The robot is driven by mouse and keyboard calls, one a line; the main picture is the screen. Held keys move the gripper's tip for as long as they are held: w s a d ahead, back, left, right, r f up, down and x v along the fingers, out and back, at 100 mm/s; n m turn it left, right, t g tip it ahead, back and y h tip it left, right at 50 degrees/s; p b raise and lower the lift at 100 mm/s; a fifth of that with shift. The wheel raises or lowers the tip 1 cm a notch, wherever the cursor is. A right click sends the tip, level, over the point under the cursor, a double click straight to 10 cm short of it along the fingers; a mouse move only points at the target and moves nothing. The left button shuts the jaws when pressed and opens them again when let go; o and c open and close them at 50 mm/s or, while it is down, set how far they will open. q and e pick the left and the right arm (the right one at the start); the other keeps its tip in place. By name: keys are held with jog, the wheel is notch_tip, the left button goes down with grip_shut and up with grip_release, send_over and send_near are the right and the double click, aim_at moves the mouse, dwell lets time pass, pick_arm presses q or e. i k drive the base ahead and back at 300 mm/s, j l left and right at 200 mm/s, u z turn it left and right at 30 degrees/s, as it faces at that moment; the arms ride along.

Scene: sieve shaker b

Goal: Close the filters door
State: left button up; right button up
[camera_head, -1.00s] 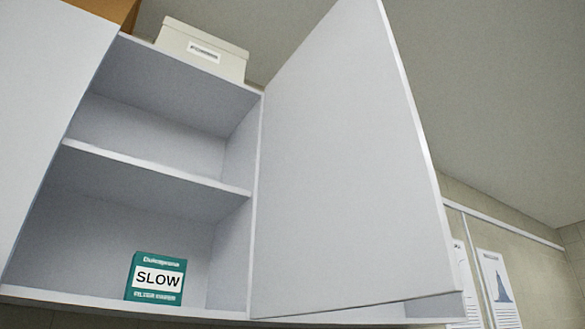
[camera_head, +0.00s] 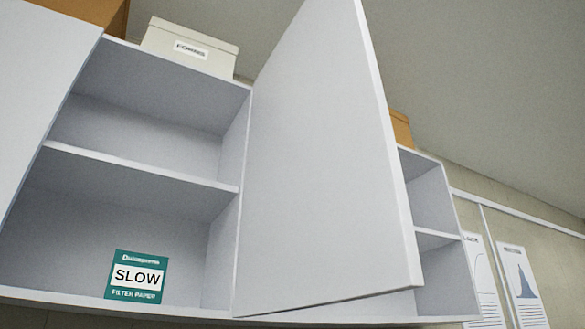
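The filters door (camera_head: 318,160) is a flat pale grey cupboard door standing open in the middle of the head view. It is hinged at its left edge, beside the open compartment, and its free edge juts out to the right. Neither of my grippers shows in the head view.
Another pale door panel (camera_head: 40,75) is at the far left. A cream FORMS box (camera_head: 189,48) and brown boxes (camera_head: 400,128) sit on top of the cupboard. An open shelf section (camera_head: 432,205) shows right of the door. Posters (camera_head: 522,285) hang on the right wall.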

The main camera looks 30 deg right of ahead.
aim_at(327, 219)
jog(key=k+l, duration=0.1)
jog(key=l, duration=0.3)
jog(key=l+u, duration=0.15)
jog(key=l, duration=0.3)
jog(key=k+l, duration=0.15)
jog(key=l, duration=0.25)
jog(key=k+l+u, duration=0.15)
jog(key=l, duration=0.25)
jog(key=k+l, duration=0.1)
jog(key=l, duration=0.3)
jog(key=i+u, duration=0.05)
